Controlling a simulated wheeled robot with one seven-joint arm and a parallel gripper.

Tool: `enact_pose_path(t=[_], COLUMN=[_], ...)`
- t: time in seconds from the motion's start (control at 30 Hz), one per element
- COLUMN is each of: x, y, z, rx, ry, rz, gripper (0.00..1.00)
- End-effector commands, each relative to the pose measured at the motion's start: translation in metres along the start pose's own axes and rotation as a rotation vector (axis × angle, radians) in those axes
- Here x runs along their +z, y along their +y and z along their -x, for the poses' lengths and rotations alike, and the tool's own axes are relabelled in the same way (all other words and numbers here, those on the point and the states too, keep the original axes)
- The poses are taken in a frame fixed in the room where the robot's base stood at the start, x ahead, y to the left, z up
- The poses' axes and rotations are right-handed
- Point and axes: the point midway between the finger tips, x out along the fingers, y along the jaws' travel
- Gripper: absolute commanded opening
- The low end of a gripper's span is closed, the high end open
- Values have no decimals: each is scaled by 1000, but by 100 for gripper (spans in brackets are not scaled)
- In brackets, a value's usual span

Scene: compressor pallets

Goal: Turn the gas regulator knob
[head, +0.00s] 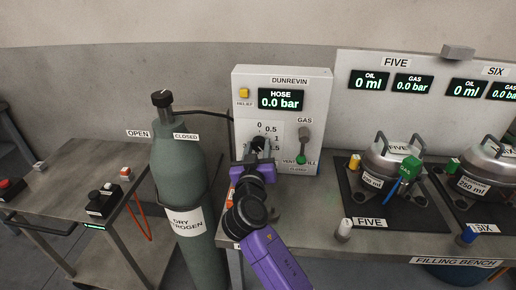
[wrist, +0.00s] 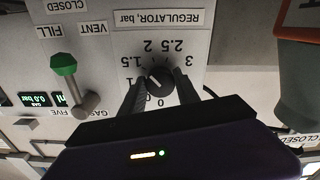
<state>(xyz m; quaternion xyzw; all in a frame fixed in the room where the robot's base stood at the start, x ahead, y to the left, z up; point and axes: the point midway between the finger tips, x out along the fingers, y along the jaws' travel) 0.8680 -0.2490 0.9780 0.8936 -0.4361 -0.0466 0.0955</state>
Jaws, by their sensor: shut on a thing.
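The regulator knob (wrist: 159,78) is a dark round knob on the white panel, inside a printed scale from 0 to 3. The wrist view shows the panel upside down. My gripper (wrist: 160,84) has one finger on each side of the knob and is shut on it. I cannot clearly read the knob's pointer. In the head view, my gripper (head: 258,151) is in front of the Dunrevin panel (head: 322,95) and hides part of the knob and its scale. The hose display (head: 281,99) reads 0.0 bar.
Right of the knob in the head view is the gas lever (head: 304,136) with a green end. A yellow relief button (head: 244,93) is at upper left. A grey-green cylinder (head: 178,165) stands left of the panel. Pots (head: 392,172) stand on the bench to the right.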

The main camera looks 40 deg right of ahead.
Motion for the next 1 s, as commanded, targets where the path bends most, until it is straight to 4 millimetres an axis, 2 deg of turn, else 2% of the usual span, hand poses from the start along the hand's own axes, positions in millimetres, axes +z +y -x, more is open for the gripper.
enact_pose_path(t=[1.0], x=[-3], y=[2], z=[1], rx=[-1], ry=[-1], rz=[963], gripper=[0])
